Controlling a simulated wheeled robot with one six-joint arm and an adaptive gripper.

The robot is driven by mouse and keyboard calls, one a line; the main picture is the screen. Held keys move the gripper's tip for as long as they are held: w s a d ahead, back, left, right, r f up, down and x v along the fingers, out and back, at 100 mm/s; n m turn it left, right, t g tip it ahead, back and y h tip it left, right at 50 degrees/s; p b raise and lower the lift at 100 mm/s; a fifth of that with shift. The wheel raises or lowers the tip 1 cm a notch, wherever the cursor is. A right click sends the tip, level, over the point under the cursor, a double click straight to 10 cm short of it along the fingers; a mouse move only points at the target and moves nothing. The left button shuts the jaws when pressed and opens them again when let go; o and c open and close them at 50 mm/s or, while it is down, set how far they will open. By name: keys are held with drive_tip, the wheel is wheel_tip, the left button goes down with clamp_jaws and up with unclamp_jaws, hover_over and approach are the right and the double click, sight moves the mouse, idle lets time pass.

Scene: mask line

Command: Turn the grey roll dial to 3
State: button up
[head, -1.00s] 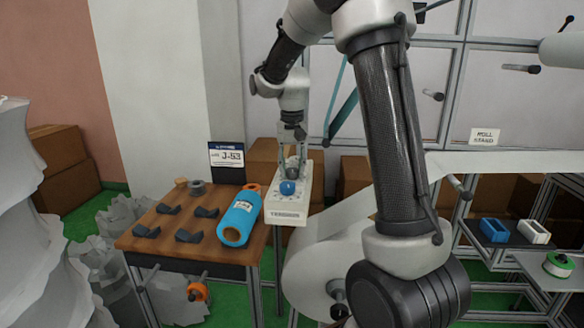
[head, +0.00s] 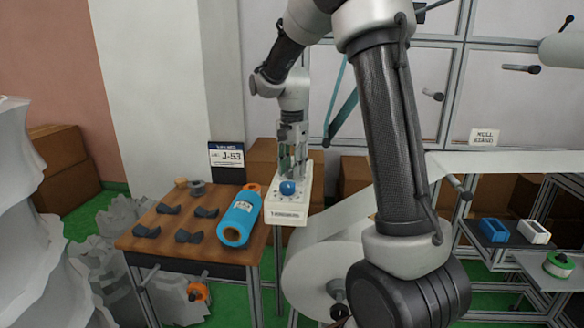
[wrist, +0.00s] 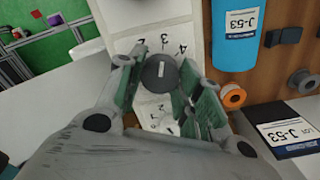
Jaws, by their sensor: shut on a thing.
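The grey roll dial (wrist: 160,73) is round, with a white mark that runs roughly up and down in the wrist view. Printed numerals, among them a 3 and a 4, stand on the white panel (wrist: 150,14) above it. My gripper (wrist: 156,84) is shut on the dial, with a finger at each side. In the head view my gripper (head: 292,176) reaches down onto the white tension box (head: 288,219) and hides the grey dial. A blue dial (head: 287,188) sits in front of it on the same box.
A wooden table (head: 222,252) on the left carries a blue roll (head: 238,216), several dark cradles, small rolls and a J-53 sign (head: 227,156). A large white roll (head: 312,275) stands right of the box.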

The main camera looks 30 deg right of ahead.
idle(0.4)
drive_tip(key=o, duration=1.1)
drive_tip(key=shift+c, duration=0.2)
drive_tip(key=shift+r, duration=0.1)
wheel_tip(320, 180, up, 12)
